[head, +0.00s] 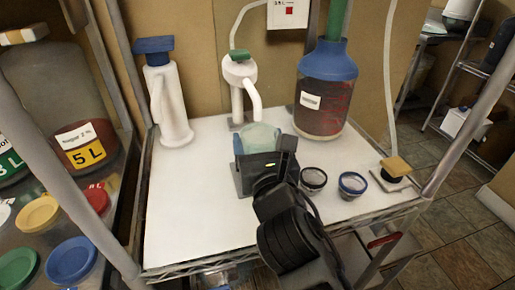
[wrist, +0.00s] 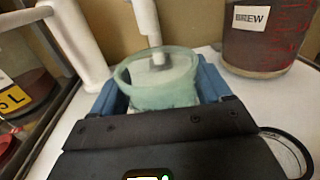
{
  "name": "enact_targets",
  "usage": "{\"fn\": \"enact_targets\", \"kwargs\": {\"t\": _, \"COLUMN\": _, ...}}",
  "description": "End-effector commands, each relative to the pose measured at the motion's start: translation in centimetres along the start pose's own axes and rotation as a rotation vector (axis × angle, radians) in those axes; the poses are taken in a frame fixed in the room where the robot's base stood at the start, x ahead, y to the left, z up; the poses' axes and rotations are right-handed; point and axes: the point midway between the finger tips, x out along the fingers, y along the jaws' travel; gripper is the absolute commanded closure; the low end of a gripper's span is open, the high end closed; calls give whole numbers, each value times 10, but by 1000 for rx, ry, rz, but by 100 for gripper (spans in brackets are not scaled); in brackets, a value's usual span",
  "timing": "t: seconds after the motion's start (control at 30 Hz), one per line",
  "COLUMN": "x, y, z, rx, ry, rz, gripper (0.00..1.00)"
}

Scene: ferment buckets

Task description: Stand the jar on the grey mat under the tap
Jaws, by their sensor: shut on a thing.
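The greenish glass jar (head: 258,136) stands upright between the jaws of my gripper (head: 258,160), which is shut on it. In the wrist view the jar (wrist: 165,92) sits between the blue finger pads of my gripper (wrist: 160,88), open mouth up. The white tap (head: 239,82) stands behind the jar, and its spout comes down over the jar's mouth; it also shows in the wrist view (wrist: 147,20). A small grey patch (head: 236,126) shows at the tap's foot; I cannot tell whether it is the mat. The jar's bottom is hidden by my gripper.
A large blue-topped bottle of dark liquid (head: 323,95) stands right of the tap. A white pump flask (head: 166,100) stands at left. The white top (head: 190,215) is clear at front left.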

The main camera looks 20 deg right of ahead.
Motion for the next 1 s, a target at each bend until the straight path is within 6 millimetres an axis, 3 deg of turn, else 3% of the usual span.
{"fn": "enact_targets", "kwargs": {"t": 0.23, "x": 15, "y": 0, "z": -4, "rx": 0, "ry": 0, "rz": 1, "gripper": 64}}
{"fn": "enact_targets", "kwargs": {"t": 0.5, "x": 14, "y": 0, "z": -36, "rx": -1, "ry": 0, "rz": 2, "gripper": 64}}
{"fn": "enact_targets", "kwargs": {"t": 0.87, "x": 14, "y": 0, "z": -38, "rx": -1, "ry": -1, "rz": 2, "gripper": 64}}
{"fn": "enact_targets", "kwargs": {"t": 0.9, "x": 14, "y": 0, "z": -38, "rx": 0, "ry": 0, "rz": 2, "gripper": 19}}
{"fn": "enact_targets", "kwargs": {"t": 1.0, "x": 14, "y": 0, "z": -38, "rx": 0, "ry": 0, "rz": 2, "gripper": 9}}
